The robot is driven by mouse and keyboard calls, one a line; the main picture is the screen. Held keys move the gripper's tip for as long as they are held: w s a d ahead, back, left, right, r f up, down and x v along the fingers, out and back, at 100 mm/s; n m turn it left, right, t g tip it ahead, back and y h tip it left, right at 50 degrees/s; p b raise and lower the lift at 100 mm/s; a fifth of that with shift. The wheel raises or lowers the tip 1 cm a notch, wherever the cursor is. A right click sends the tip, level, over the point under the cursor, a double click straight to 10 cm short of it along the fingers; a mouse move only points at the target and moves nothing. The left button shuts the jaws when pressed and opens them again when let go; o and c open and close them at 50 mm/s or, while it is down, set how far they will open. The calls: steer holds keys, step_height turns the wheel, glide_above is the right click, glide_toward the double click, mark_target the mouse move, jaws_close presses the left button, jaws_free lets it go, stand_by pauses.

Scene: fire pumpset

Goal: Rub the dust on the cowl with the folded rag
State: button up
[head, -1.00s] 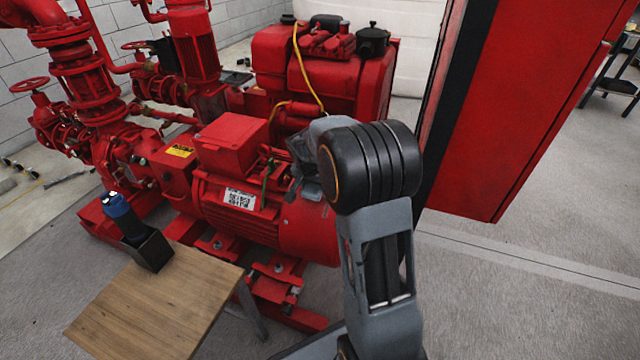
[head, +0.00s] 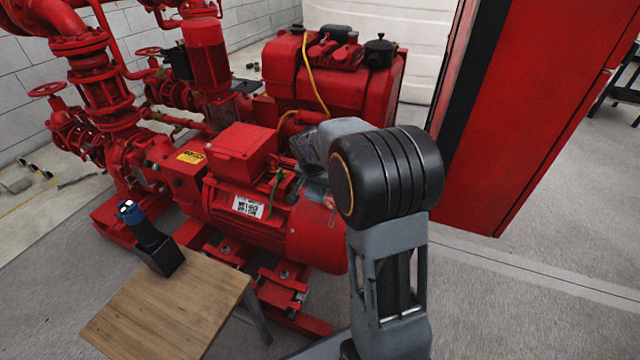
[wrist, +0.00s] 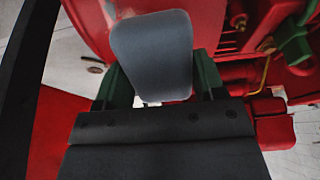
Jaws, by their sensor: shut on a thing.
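The folded rag (wrist: 152,50) is a grey-blue pad in the wrist view. My gripper (wrist: 160,82) has dark green fingers on both sides of it and is shut on it. The cowl (head: 318,238) is the rounded red end of the motor in the head view, beside my arm. I cannot tell whether that is the dust, or whether the rag touches the cowl. In the head view my arm largely hides the gripper and rag.
A wooden table (head: 175,310) with a blue-topped torch (head: 135,222) in a black holder stands at front left. A red cabinet (head: 540,110) stands on the right. Red pipework (head: 100,85) and a red tank (head: 335,85) lie behind.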

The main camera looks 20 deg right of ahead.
steer(key=shift+r, duration=0.2)
steer(key=shift+p+v, duration=0.85)
steer(key=shift+v, duration=0.6)
steer(key=shift+f, duration=0.15)
steer(key=shift+b+x, duration=2.4)
steer(key=shift+x, duration=1.05)
steer(key=shift+b+x, duration=0.7)
steer(key=shift+x, duration=0.35)
steer(key=shift+s, duration=0.15)
